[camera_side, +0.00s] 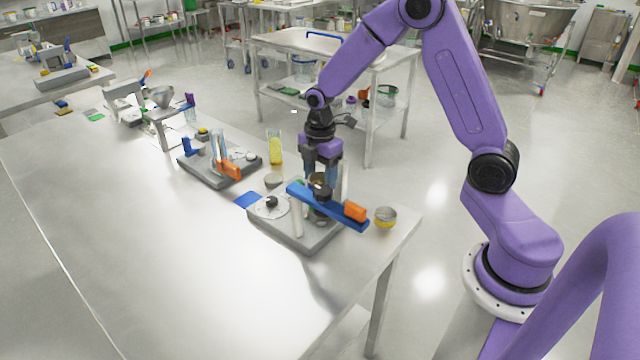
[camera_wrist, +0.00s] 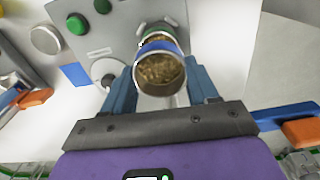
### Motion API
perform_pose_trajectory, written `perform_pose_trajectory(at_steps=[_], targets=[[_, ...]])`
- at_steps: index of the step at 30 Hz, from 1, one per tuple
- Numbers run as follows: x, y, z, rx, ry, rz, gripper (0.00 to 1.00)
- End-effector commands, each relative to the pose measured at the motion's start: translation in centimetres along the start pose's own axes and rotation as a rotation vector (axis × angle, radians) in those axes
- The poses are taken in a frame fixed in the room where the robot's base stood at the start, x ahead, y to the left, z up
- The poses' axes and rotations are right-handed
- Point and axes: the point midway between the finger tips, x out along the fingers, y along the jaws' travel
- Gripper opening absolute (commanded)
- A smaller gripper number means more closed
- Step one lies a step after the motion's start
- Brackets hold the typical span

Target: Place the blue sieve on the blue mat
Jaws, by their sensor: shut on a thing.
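The blue sieve (camera_wrist: 161,48) is a small round cup with a blue band and brown granules inside. It sits between the two fingers of my gripper (camera_wrist: 161,85) in the wrist view, and the gripper is shut on it. In the side view my gripper (camera_side: 321,172) points down over the near grey apparatus, and the sieve is mostly hidden by the fingers and the blue bar. The blue mat (camera_side: 248,200) is a small flat square on the table, left of the gripper and beside the apparatus. The mat also shows in the wrist view (camera_wrist: 75,74), left of the sieve, and is bare.
The near apparatus has a grey base (camera_side: 312,240), a blue bar (camera_side: 330,207) and an orange block (camera_side: 355,211). A yellow-banded cup (camera_side: 385,222) stands at the table's right edge. A yellow-filled cylinder (camera_side: 276,150) and a small bowl (camera_side: 273,181) stand behind the mat.

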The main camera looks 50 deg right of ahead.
Motion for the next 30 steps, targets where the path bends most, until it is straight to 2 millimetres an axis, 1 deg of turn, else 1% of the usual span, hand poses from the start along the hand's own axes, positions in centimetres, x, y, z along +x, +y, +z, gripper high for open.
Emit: perform_pose_trajectory(at_steps=[1, 3, 6, 15, 21, 22, 23, 24, 30], targets=[[0.8, 0.1, 0.1, 0.001, -0.001, -0.004, 0.25], [1.8, 0.0, 0.1, 0.001, -0.001, -0.004, 0.25], [2.5, 0.1, 0.0, 0.0, 0.0, -0.001, 0.25], [2.7, 0.1, 0.0, 0.0, 0.0, 0.0, 0.25], [3.2, 0.1, 0.0, -0.001, 0.0, 0.0, 0.25], [3.2, 0.1, 0.0, -0.001, 0.0, 0.0, 0.68], [3.2, 0.1, 0.0, -0.001, 0.0, 0.001, 0.78], [3.1, 0.1, 0.0, -0.001, 0.0, 0.0, 0.84], [3.1, 0.1, 0.0, 0.0, 0.0, 0.0, 0.84]])
